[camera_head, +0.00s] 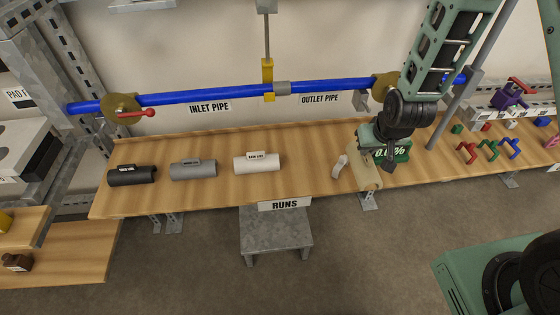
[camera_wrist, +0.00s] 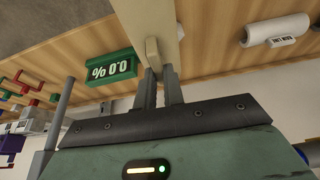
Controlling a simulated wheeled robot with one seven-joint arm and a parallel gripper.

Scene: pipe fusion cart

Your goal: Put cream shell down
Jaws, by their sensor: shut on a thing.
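The cream shell (camera_head: 365,172) is at the right part of the wooden bench, under my gripper (camera_head: 378,158). In the wrist view the cream shell (camera_wrist: 148,22) runs up from the fingers, and my gripper (camera_wrist: 159,76) is shut on its raised tab. In the head view the shell is partly hidden by my gripper and lies at or just above the bench top; I cannot tell whether it touches. Its near end reaches about the bench's front edge.
Black (camera_head: 132,175), grey (camera_head: 193,170) and white (camera_head: 257,163) shells lie in a row to the left. A small pale piece (camera_head: 340,166) is just left of the cream shell. A green display (camera_wrist: 110,68) stands close by. Blue pipe (camera_head: 210,96) runs behind. Coloured clamps (camera_head: 488,149) sit right.

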